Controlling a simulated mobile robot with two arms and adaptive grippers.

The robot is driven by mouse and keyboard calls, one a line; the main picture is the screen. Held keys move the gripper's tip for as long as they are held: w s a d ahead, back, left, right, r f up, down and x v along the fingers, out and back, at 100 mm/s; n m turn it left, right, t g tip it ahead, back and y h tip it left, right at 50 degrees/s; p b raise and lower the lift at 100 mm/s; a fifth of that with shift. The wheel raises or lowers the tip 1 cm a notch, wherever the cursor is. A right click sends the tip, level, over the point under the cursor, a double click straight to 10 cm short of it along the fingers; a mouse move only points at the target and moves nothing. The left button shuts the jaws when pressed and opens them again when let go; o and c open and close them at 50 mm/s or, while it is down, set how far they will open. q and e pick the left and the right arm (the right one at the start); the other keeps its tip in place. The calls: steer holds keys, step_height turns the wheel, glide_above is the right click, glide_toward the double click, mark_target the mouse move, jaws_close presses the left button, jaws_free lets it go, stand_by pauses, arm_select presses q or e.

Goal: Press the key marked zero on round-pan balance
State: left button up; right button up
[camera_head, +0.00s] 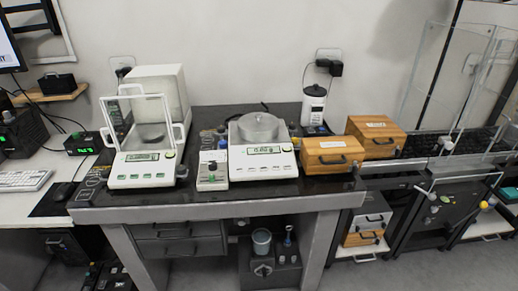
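The round-pan balance (236,159) stands in the middle of the dark-topped table. It is white, with a lit display (264,150) on its sloping front whose digits are too small to read surely. A silver round metal vessel or pan (258,127) sits on top. Neither of my grippers is in view.
A second balance (140,170) with a glass shield stands at left. The space in front is clear.

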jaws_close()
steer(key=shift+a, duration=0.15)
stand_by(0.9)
